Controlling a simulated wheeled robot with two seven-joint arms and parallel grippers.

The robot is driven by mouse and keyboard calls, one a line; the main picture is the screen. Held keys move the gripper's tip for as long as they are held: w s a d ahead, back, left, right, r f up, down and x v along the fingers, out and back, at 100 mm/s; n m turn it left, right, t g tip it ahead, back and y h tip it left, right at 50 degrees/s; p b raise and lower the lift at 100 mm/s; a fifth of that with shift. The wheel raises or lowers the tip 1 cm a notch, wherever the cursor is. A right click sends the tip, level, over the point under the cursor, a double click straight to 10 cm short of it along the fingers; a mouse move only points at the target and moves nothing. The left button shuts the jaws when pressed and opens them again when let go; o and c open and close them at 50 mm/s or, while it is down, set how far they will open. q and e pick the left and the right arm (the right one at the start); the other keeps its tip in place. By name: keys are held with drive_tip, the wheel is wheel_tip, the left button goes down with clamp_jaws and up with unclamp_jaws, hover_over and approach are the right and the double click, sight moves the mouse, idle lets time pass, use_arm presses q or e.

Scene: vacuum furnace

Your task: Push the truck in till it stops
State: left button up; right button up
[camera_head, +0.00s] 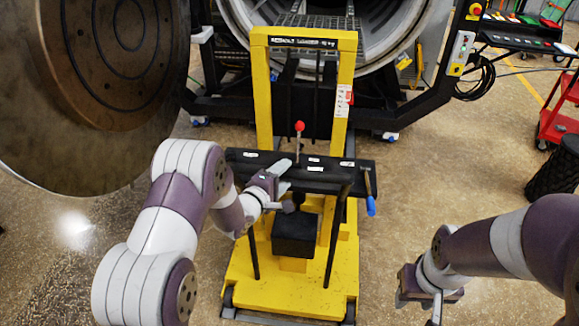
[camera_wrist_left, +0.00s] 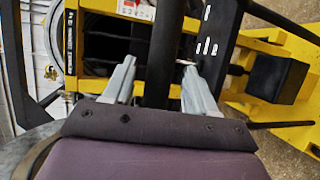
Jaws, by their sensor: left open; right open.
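The yellow truck (camera_head: 262,95), with an upright mast and low base, stands in front of the round furnace opening (camera_head: 330,50). A black crossbar (camera_head: 325,180) spans its near side, with a red-knobbed lever (camera_head: 299,128) above it. My left gripper (camera_head: 284,180) is at the left part of this bar. In the left wrist view its two fingers (camera_wrist_left: 155,90) are apart, with a black bar (camera_wrist_left: 163,60) passing between them; I cannot tell whether they touch it. My right gripper (camera_head: 432,305) is open and empty, low at the right, apart from the truck.
The large round furnace door (camera_head: 110,90) hangs open at the left, close to my left arm. A control box (camera_head: 461,52) stands right of the opening. A red cart (camera_head: 558,120) and black ribbed object (camera_head: 555,168) are at the far right. Floor between truck and right arm is clear.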

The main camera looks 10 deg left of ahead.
sight(290, 169)
use_arm(q)
drive_tip(key=shift+x, duration=1.95)
clamp_jaws()
